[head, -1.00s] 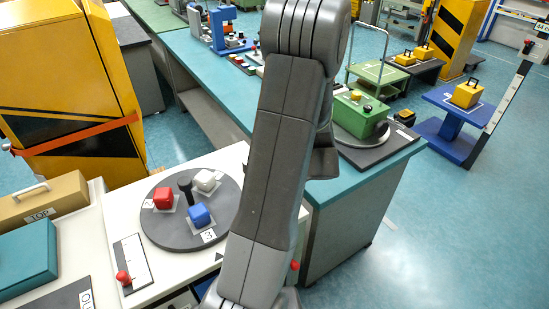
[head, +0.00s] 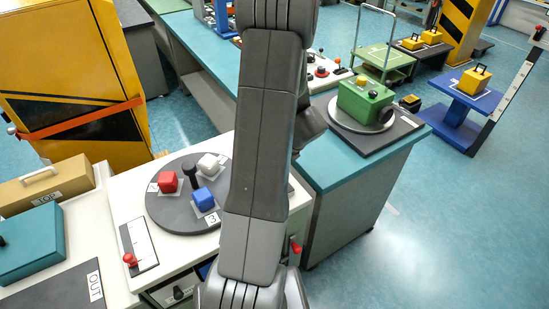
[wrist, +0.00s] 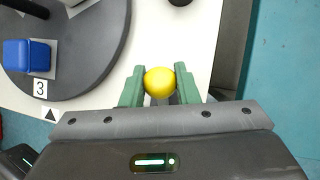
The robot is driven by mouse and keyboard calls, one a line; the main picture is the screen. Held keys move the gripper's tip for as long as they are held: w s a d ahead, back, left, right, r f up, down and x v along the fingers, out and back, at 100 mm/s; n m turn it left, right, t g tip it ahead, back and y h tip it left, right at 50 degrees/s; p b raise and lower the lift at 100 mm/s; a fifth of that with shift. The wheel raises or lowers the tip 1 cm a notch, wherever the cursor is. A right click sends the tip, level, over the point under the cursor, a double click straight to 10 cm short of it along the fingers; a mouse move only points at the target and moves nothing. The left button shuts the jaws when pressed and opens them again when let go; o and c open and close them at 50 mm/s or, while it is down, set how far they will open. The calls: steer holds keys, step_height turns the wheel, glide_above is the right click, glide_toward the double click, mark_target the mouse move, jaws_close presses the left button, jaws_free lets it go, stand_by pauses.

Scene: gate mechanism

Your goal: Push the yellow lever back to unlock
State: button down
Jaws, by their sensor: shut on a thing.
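The yellow lever's round knob (wrist: 159,82) shows in the wrist view, between the two green fingertips of my gripper (wrist: 159,88). My gripper is shut on this knob, with a finger touching each side. The lever's shaft is mostly hidden below the knob. In the head view my own arm covers the lever and the gripper.
A grey turntable (head: 180,221) with a red block (head: 167,182), a blue block (head: 203,198) and a white block (head: 209,164) stands on the white cabinet. A red-knobbed slider (head: 130,259) is left.

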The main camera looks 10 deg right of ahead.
steer(key=c, duration=1.1)
jaws_free()
steer(key=b+v, duration=0.1)
steer(key=v, duration=1.2)
steer(key=shift+d+r+b, duration=0.15)
steer(key=shift+r+b, duration=0.15)
steer(key=shift+r, duration=0.05)
steer(key=shift+f, duration=0.1)
steer(key=p+x, duration=0.1)
steer(key=x, duration=1.2)
steer(key=shift+a+f+p, duration=0.2)
steer(key=shift+f+p, duration=0.1)
